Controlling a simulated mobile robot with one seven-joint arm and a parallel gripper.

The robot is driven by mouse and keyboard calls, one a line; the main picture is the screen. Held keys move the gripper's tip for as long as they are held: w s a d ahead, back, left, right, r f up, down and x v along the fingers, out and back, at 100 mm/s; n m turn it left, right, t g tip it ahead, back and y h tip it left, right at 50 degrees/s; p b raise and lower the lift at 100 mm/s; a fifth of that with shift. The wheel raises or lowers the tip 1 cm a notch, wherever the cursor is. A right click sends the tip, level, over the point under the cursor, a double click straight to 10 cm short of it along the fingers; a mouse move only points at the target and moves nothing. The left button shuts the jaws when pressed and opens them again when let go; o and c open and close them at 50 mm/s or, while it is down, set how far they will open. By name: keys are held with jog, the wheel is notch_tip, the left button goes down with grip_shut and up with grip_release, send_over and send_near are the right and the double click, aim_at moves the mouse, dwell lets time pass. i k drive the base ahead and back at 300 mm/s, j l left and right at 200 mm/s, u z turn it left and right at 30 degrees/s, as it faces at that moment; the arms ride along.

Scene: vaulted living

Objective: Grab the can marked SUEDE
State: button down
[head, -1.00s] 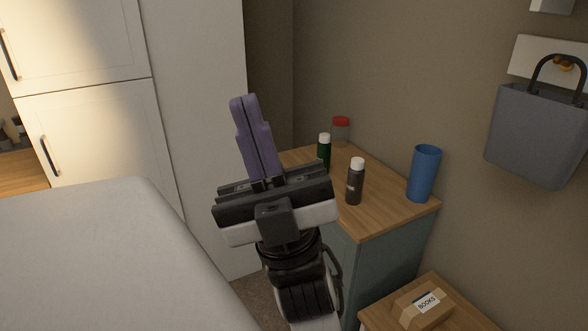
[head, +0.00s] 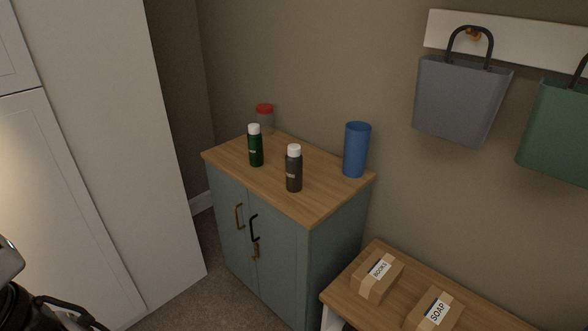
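Two cans with white caps stand upright on the wooden top of a teal cabinet (head: 222,156) in the head view. One is a dark green can (head: 256,150); the other is a dark grey-brown can (head: 294,174), nearer to me and to its right. Each has a small pale label, too small to read, so I cannot tell which is marked SUEDE. My gripper is out of view; only a part of my arm shows at the lower left edge, well away from the cabinet.
A clear jar with a red lid (head: 265,118) stands at the back of the cabinet and a blue cylinder (head: 356,150) at its right. A lower bench (head: 345,290) holds boxes marked BOOKS (head: 378,277) and SOAP (head: 434,312). Bags (head: 460,100) hang above. Carpet is clear at left.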

aim_at(294, 157)
jog(key=i+j+z, duration=0.15)
jog(key=i+j, duration=0.15)
jog(key=i+j+z, duration=0.1)
jog(key=i+j, duration=0.15)
jog(key=j, duration=0.15)
jog(key=i+j+z, duration=0.15)
jog(key=i+j, duration=0.15)
jog(key=i+j+z, duration=0.15)
jog(key=j, duration=0.4)
jog(key=i, duration=0.1)
